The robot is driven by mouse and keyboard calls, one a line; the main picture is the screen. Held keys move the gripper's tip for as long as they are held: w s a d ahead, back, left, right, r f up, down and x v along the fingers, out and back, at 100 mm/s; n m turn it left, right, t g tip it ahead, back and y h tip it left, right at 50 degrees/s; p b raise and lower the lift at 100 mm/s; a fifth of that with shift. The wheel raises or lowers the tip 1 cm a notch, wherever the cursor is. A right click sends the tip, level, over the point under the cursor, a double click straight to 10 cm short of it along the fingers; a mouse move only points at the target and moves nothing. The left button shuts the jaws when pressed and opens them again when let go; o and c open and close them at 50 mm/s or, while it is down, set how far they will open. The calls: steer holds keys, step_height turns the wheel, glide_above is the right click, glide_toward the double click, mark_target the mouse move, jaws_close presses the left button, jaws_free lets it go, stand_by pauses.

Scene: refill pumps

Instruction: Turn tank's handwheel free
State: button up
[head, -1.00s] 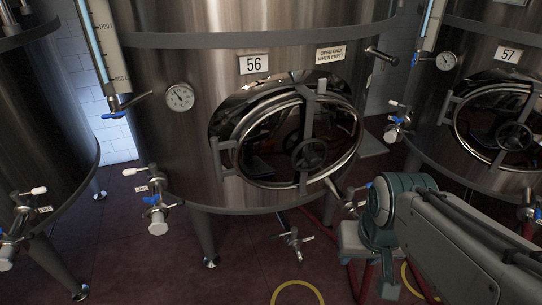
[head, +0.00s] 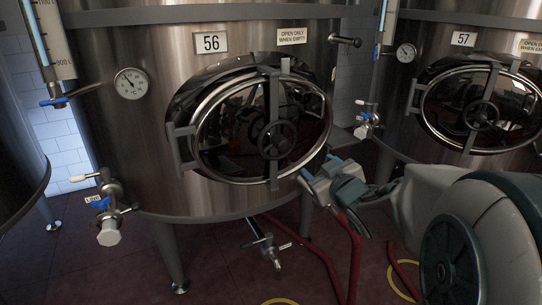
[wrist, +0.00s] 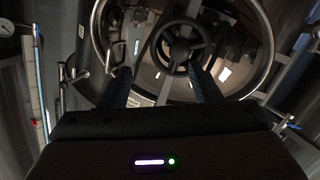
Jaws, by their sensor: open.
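Tank 56 (head: 150,150) is a tall steel vessel with an oval glass manway door (head: 225,165). A dark spoked handwheel (head: 278,139) sits at the door's middle, on an upright grey bar. My gripper (head: 322,172) is open and empty, low and right of the handwheel, near the door's lower right rim, and apart from the wheel. In the wrist view the handwheel (wrist: 180,47) shows ahead of my gripper (wrist: 160,75), whose two fingers are spread. The wheel lies beyond the fingertips, a little toward the right finger.
A dial gauge (head: 130,83), a left valve (head: 109,215) and a lower valve (head: 266,250) stick out from tank 56. Red hoses (head: 354,255) run below my arm. Tank 57 (head: 420,80) stands at right. Signs sit above the door.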

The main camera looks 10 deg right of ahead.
mark_target(285, 149)
steer(key=w+a+y, duration=0.1)
steer(key=w+a, duration=0.1)
steer(key=w, duration=0.2)
steer(key=w+a+f+n+y+b, duration=0.1)
steer(key=w+a, duration=0.1)
steer(key=w, duration=0.3)
steer(key=w+a+n+t+y+b, duration=0.1)
steer(key=w+a, duration=0.1)
steer(key=w, duration=0.2)
steer(key=shift+w+f, duration=0.2)
steer(key=shift+w, duration=0.05)
jaws_close()
steer(key=shift+b, duration=0.35)
